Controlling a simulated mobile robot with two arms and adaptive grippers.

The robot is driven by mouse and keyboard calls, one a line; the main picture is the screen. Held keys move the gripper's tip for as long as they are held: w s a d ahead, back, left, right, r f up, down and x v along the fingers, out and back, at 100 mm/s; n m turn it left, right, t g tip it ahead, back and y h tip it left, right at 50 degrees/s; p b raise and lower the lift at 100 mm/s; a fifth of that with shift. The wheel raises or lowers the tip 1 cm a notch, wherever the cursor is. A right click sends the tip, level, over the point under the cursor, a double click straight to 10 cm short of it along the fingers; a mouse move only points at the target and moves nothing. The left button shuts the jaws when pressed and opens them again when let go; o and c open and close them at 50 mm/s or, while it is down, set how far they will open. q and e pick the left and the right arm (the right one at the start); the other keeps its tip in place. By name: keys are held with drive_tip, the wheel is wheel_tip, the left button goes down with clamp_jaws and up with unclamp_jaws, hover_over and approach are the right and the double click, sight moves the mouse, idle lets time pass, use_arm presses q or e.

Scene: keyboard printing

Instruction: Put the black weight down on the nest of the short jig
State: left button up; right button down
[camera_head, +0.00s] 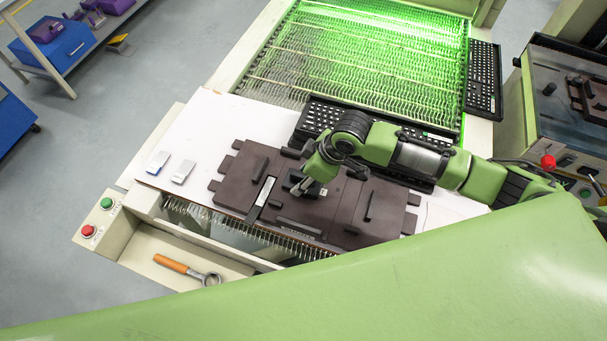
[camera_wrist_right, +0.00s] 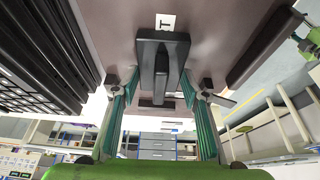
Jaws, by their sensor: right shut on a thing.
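The brown jig (camera_head: 361,213), built of dark plates with raised bars, lies on the white tabletop in the head view. My right gripper (camera_head: 306,190) is over its middle, shut on the black weight (camera_head: 292,180), which the fingers partly hide. In the right wrist view the black weight (camera_wrist_right: 174,47), a block with a raised grip, shows between the green fingers of my right gripper (camera_wrist_right: 160,95). The jig's brown face (camera_wrist_right: 215,25) is close to the weight. I cannot tell whether they touch. My left gripper is out of view.
A black keyboard (camera_head: 318,116) lies behind the jig, partly under my right arm. A green-lit pin bed (camera_head: 365,60) is further back, with another keyboard (camera_head: 483,80) beside it. Two small light blocks (camera_head: 183,171) lie left. An orange-handled tool (camera_head: 174,264) is in the front tray.

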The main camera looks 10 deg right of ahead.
drive_tip(key=c, duration=1.2)
unclamp_jaws()
drive_tip(key=shift+s, duration=0.1)
drive_tip(key=b+v, duration=0.1)
drive_tip(key=v, duration=1.1)
drive_tip(key=shift+b, duration=0.3)
drive_tip(key=shift+r, duration=0.1)
